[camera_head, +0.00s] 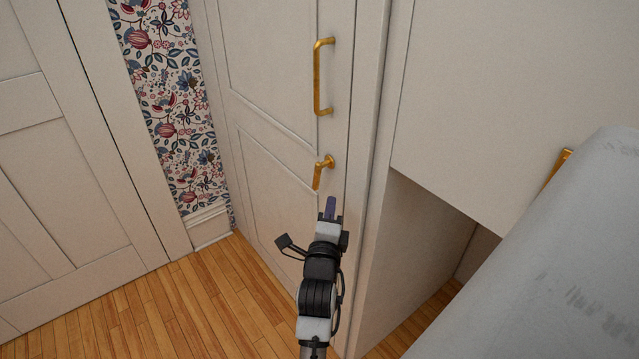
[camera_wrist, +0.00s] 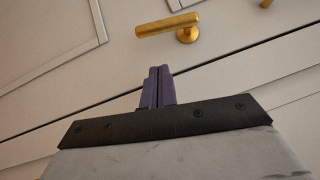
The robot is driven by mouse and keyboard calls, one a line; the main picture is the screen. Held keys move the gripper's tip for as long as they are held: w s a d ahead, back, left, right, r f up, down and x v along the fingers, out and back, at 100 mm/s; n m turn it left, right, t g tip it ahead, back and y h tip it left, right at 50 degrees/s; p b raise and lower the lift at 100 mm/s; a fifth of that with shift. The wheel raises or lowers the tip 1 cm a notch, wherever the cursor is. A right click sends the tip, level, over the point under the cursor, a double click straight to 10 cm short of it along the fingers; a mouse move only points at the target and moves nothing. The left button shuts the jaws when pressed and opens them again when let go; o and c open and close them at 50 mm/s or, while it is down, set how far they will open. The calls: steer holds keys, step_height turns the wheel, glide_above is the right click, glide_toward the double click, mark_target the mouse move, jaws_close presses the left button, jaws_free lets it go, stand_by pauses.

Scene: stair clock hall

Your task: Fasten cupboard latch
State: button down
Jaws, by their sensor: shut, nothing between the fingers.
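The cupboard door (camera_head: 275,120) is a cream panelled door, standing flush with its frame as far as I can see. The latch (camera_head: 322,171) is a small brass lever low on the door's right side, below the pull handle. In the head view its lever hangs down, slightly left, from its round pivot. In the wrist view the latch (camera_wrist: 168,26) shows at the top, its lever pointing left from the pivot. My gripper (camera_head: 329,204) is just below the latch and apart from it. Its purple fingers (camera_wrist: 158,86) are shut together and empty.
A long brass pull handle (camera_head: 318,78) is above the latch. A pale grey surface (camera_head: 560,270) fills the lower right, with an open recess (camera_head: 430,240) beside the cupboard. Patterned wallpaper (camera_head: 170,95) and a panelled door (camera_head: 60,170) are left. Wooden floor (camera_head: 190,300) is clear.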

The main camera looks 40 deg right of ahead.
steer(key=shift+w+d+r, duration=0.1)
steer(key=shift+w, duration=0.6)
steer(key=shift+w+d+r, duration=0.15)
steer(key=shift+w, duration=0.6)
steer(key=shift+w+d+r, duration=0.1)
steer(key=shift+w, duration=0.6)
steer(key=shift+f, duration=0.1)
steer(key=shift+w+m+b, duration=0.1)
steer(key=shift+m+b, duration=0.2)
steer(key=shift+b, duration=0.55)
